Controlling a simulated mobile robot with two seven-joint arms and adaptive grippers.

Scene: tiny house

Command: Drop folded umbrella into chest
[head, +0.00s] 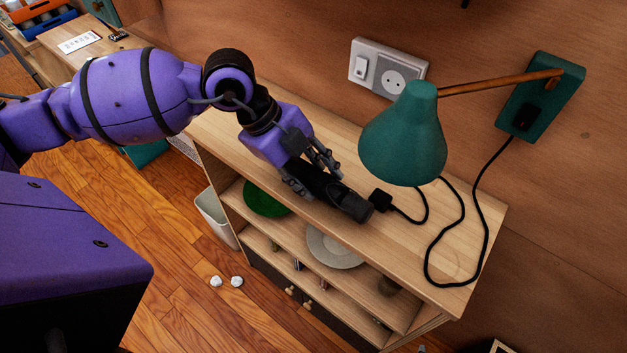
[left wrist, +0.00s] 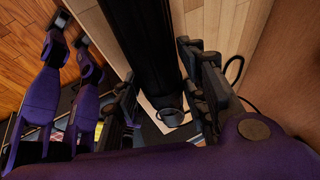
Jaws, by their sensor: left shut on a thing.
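The folded umbrella (head: 345,199) is black and lies along the wooden shelf top in the head view, with one end toward the lamp plug. My left gripper (head: 313,176) is shut on the umbrella near its left end. In the left wrist view the umbrella (left wrist: 146,45) runs between the fingers of the left gripper (left wrist: 160,90), with a loop at its near end. The fingers hide part of it. I cannot make out the chest in these views. My right gripper is not seen in the head view.
A green wall lamp (head: 403,135) hangs over the shelf unit (head: 455,287), close to the umbrella. Its black cord and plug (head: 381,200) lie on the top. A green plate (head: 267,199) and a grey plate (head: 334,247) sit below. A white bin (head: 214,218) stands left.

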